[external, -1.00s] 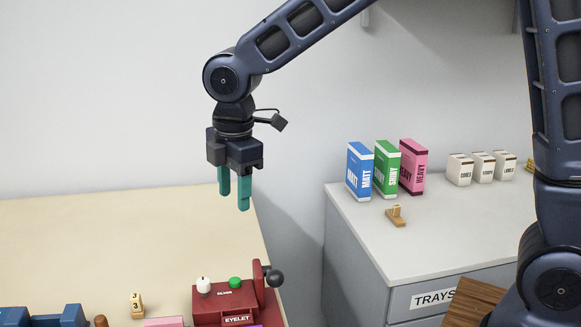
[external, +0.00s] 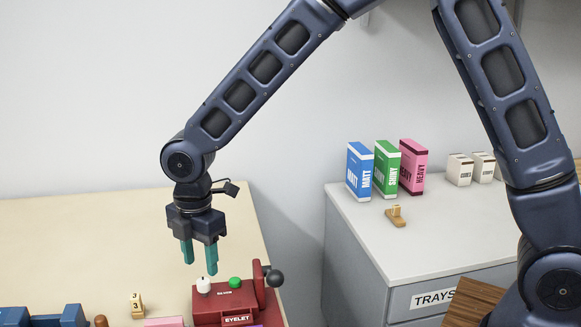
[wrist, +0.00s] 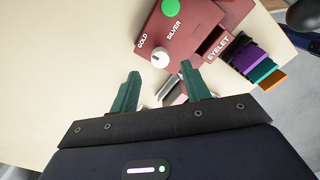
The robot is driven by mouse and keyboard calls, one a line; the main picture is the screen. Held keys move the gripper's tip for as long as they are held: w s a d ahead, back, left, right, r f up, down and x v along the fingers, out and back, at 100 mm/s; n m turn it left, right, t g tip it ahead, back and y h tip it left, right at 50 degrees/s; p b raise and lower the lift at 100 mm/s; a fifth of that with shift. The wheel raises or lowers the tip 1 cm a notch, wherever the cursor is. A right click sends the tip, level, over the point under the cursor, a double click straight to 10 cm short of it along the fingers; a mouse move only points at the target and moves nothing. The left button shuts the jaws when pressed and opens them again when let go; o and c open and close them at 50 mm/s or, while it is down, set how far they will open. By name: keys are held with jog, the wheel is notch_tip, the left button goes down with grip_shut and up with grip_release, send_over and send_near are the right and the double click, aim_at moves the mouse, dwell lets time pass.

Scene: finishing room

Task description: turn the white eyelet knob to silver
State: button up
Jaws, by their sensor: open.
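The red eyelet machine (external: 213,304) stands near the table's right end, with the white knob (external: 204,285) on its top left. In the wrist view the white knob (wrist: 160,59) sits below the GOLD and SILVER labels; I cannot tell which label it points to. My gripper (external: 200,268) is open and empty, pointing down just above the knob. In the wrist view the two green fingertips of my gripper (wrist: 160,71) lie to either side of the knob, apart from it.
A green button (external: 235,282) is right of the knob, and a lever with a black ball (external: 275,277) rises at the machine's right. Purple, green and orange strips (wrist: 262,69) lie beside the machine. A number block (external: 136,305) stands to the left. The table behind is clear.

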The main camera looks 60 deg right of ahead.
aim_at(203, 281)
jog(key=shift+f, duration=2.35)
jog(key=c, duration=1)
